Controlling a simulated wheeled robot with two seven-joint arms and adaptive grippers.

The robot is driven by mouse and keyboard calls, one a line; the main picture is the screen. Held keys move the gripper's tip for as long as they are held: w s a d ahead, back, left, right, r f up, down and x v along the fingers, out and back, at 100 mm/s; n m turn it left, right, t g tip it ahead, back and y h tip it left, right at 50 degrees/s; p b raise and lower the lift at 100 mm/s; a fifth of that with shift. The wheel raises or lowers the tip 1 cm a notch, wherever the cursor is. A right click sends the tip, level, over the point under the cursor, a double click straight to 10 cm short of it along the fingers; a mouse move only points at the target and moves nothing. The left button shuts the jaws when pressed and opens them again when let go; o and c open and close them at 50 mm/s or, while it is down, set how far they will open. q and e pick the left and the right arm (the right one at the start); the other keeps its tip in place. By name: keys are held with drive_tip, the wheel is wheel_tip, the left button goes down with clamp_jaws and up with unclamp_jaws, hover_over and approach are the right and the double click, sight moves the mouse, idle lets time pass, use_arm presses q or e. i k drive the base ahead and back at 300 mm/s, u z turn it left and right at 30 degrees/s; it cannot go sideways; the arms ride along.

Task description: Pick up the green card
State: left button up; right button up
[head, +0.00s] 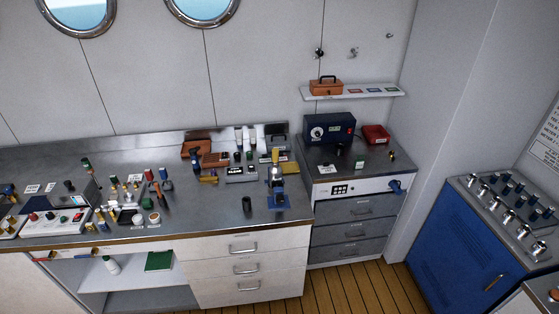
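Small coloured flat pieces lie in a row on the wall shelf (352,94) at the upper right. The rightmost piece (391,89) looks green, but it is too small to tell whether it is a card. A small green and white item (360,164) sits on the right-hand counter, and a flat dark green item (159,261) lies on the open shelf under the long counter. I cannot tell which of these is the green card. Neither of my grippers is in view.
The long metal counter (215,215) is crowded with small bottles, tools and boxes. A blue stand (278,199) is near its right end. A brown case (326,87) sits on the wall shelf. A blue cabinet (430,236) is at right; wooden floor (345,290) is clear.

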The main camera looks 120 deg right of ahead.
sight(264, 159)
drive_tip(key=z, duration=2.1)
